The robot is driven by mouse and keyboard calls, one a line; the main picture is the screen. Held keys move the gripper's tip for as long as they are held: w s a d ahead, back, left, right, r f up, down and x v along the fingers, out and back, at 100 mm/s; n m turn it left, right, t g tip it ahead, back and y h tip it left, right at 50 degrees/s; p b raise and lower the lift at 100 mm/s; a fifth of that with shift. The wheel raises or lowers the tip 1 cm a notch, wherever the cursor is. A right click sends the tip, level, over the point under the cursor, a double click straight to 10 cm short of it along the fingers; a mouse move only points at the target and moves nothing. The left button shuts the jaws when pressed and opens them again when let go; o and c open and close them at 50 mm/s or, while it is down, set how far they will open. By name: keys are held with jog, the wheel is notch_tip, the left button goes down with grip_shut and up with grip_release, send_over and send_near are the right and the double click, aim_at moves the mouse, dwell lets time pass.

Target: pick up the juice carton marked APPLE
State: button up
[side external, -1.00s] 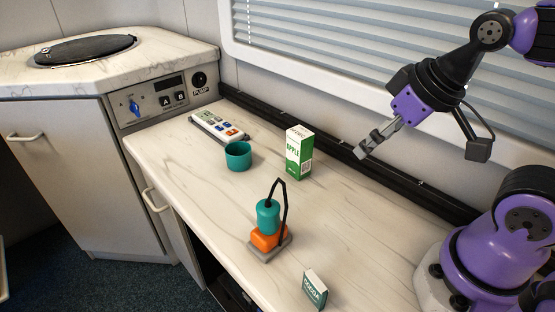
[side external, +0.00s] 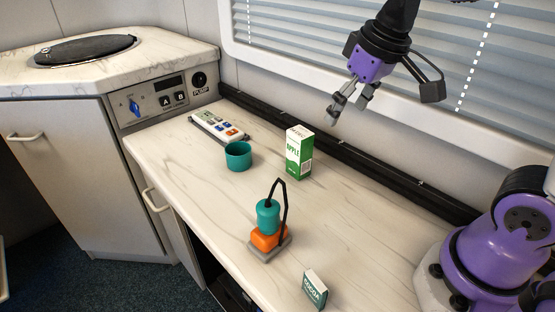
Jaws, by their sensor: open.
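The juice carton marked APPLE (side external: 299,154) is a white and green box. It stands upright on the marble-patterned counter, near the black rail along the back wall. My gripper (side external: 347,113) is open and empty. It hangs in the air above and to the right of the carton, with its fingers pointing down and to the left. It is not touching the carton.
A teal cup (side external: 238,156) stands left of the carton, with a white power strip (side external: 218,127) behind it. A teal and orange device with a black cable (side external: 268,234) stands in front. A small green and white box (side external: 315,290) is near the front edge. The counter (side external: 350,220) is clear right of the carton.

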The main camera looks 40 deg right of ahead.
aim_at(300, 131)
jog(key=w+f+g, duration=0.1)
jog(key=w, duration=0.2)
jog(key=w+d+f+g, duration=0.1)
jog(key=w, duration=0.2)
jog(key=w+d+f, duration=0.1)
jog(key=w, duration=0.3)
jog(key=shift+f+g, duration=0.4)
jog(key=shift+w+d+f+m+g, duration=0.2)
jog(key=shift+w+f+m+g, duration=0.15)
jog(key=shift+w+f, duration=0.6)
notch_tip(300, 131, down, 5)
jog(key=shift+w+r, duration=0.1)
jog(key=shift+r, duration=0.05)
notch_tip(300, 131, down, 6)
grip_shut()
